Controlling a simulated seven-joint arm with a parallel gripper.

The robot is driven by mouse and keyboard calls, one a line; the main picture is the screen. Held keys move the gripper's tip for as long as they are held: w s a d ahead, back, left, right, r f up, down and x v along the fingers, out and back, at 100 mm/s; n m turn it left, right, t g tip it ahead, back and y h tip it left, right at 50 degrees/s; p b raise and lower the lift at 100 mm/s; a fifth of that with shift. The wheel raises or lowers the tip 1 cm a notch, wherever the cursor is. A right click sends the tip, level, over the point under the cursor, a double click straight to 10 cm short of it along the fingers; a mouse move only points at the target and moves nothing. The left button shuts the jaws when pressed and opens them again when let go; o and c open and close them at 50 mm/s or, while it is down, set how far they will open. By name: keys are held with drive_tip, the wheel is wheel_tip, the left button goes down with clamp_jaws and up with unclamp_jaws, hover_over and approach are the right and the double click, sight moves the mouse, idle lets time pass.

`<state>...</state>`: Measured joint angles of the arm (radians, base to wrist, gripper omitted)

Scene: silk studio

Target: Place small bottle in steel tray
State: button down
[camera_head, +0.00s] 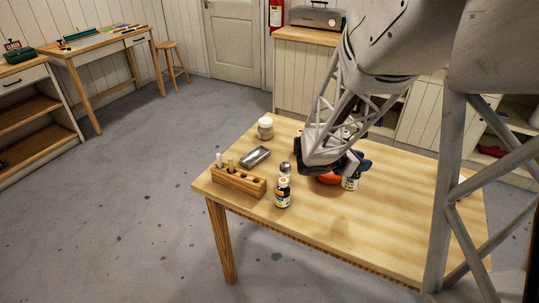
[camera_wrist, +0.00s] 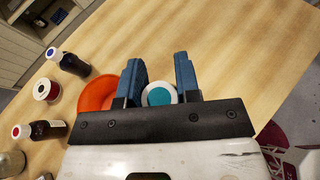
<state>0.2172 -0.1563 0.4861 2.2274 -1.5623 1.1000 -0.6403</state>
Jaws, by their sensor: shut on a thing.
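In the head view the small bottle (camera_head: 350,183) shows a pale, printed label below the fingers. It looks upright; I cannot tell if it touches the table. The steel tray (camera_head: 262,151) lies at the left of the table, behind the wooden rack, and looks empty.
An orange bowl (camera_head: 328,179) sits close left of the held bottle. A dark labelled bottle (camera_head: 282,194), a metal-topped shaker (camera_head: 285,168), a wooden rack (camera_head: 238,181) and a lidded jar (camera_head: 265,129) surround the tray's side. The table's front right is clear.

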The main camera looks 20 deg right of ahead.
drive_tip(key=w+a+n+t, duration=0.1)
drive_tip(key=w+a, duration=0.6)
drive_tip(key=w, duration=0.4)
drive_tip(key=w+a+n+t, duration=0.1)
drive_tip(key=w+a+t, duration=0.1)
drive_tip(key=w+a, duration=0.6)
drive_tip(key=w+a+n+t+y, duration=0.1)
drive_tip(key=w+a, duration=0.6)
drive_tip(key=w, duration=0.7)
drive_tip(key=shift+w+a+r+n+t, duration=0.2)
drive_tip(key=shift+w+r+n+t, duration=0.1)
drive_tip(key=shift+w+r+n, duration=0.15)
drive_tip(key=shift+s+f, duration=0.15)
drive_tip(key=shift+f, duration=0.05)
drive_tip(key=shift+f, duration=2.95)
drive_tip(key=shift+f, duration=1.9)
drive_tip(key=shift+f, duration=0.1)
